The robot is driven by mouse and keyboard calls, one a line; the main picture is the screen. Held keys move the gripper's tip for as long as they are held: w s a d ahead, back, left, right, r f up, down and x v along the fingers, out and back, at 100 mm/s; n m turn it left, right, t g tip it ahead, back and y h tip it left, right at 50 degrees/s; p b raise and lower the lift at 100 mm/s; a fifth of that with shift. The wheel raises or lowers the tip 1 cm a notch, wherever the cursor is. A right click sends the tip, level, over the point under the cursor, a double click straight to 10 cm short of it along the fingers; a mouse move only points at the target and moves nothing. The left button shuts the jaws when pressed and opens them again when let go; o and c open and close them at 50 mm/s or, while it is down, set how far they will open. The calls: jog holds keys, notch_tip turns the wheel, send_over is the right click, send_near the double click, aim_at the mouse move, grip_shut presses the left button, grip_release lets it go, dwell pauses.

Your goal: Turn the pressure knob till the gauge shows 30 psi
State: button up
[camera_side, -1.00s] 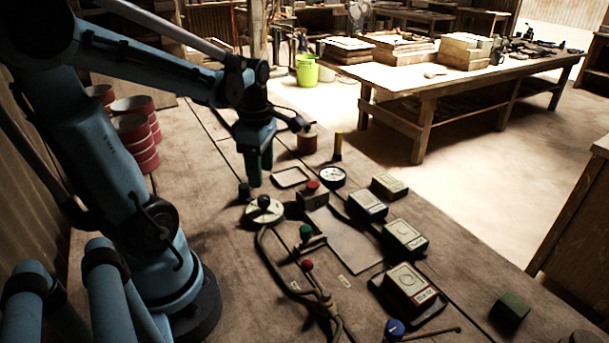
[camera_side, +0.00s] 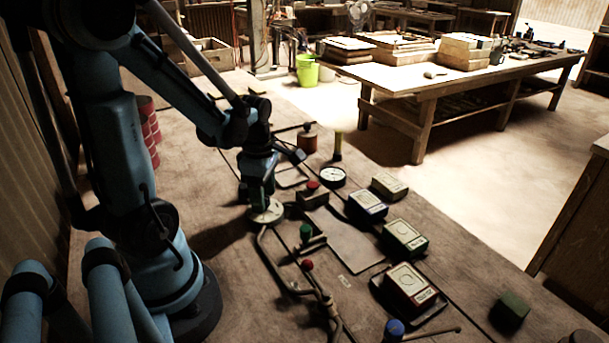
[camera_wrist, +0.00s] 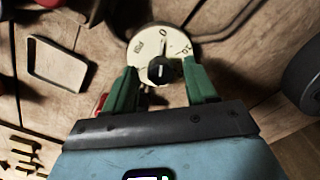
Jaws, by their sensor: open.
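The pressure knob (camera_wrist: 160,72) is black with a white pointer line and sits on a round cream dial (camera_wrist: 178,44) with printed marks. The pointer line faces the dial's top mark in the wrist view. In the side view the dial (camera_side: 268,214) shows under my gripper (camera_side: 260,200), which hides the knob. My gripper (camera_wrist: 160,82) is open, its two green fingers on either side of the knob; contact cannot be told. The white-faced round gauge (camera_side: 332,177) lies behind and to the right of the dial; its reading is too small to tell.
A block with a red button (camera_side: 313,195) stands right of my gripper. A bent pipe (camera_side: 275,265) with green and red knobs runs in front. Several boxed tile moulds (camera_side: 404,236) stand to the right. An empty rectangular frame (camera_wrist: 57,62) lies on the board.

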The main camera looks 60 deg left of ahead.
grip_shut()
dwell(0.3)
